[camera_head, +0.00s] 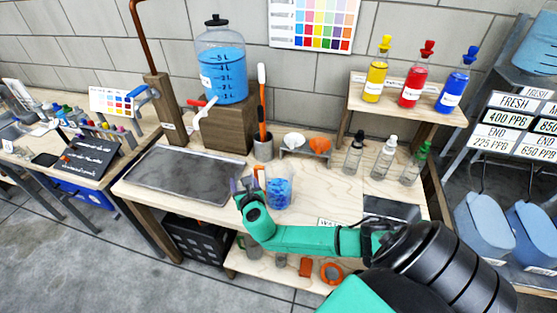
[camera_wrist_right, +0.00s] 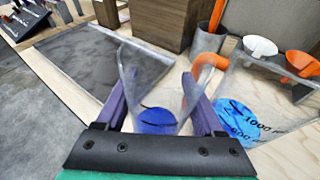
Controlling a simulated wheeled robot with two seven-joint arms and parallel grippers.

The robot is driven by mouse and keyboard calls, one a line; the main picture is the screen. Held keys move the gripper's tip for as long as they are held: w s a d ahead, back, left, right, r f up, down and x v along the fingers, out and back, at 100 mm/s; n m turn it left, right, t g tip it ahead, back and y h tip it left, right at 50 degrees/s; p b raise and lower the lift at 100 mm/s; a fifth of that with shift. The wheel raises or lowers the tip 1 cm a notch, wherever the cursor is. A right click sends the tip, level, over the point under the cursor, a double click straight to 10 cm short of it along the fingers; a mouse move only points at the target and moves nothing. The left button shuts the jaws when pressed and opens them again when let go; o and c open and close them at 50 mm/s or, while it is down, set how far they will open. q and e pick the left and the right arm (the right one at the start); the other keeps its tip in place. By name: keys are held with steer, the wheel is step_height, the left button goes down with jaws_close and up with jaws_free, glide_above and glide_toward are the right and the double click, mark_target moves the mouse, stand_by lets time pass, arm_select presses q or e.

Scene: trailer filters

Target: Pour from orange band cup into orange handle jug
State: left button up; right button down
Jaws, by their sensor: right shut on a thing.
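My right gripper (camera_head: 244,188) is shut on a clear cup (camera_wrist_right: 146,75) with blue liquid in its bottom. The wrist view shows the cup between the purple fingers; no orange band can be made out on it. In the head view the gripper hides most of the cup. The clear jug (camera_head: 280,193) stands just right of the gripper, with blue liquid inside. In the wrist view the jug (camera_wrist_right: 262,125) shows measuring marks, and its curved orange handle (camera_wrist_right: 204,66) faces the cup. I cannot tell whether cup and jug touch. My left gripper is not in view.
A grey tray (camera_head: 185,174) lies left on the bench. Behind stand a blue-filled dispenser (camera_head: 222,75) on a wooden block and a grey holder (camera_head: 263,148) with an orange-handled tool. Small bottles (camera_head: 384,157) and a raised shelf (camera_head: 400,101) are at the right.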

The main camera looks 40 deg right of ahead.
mark_target(242, 176)
step_height(242, 176, up, 3)
steer(key=p, duration=0.4)
steer(key=shift+r+n+p, duration=0.2)
steer(key=shift+n+p, duration=0.1)
steer(key=shift+p, duration=0.05)
steer(key=shift+f, duration=0.15)
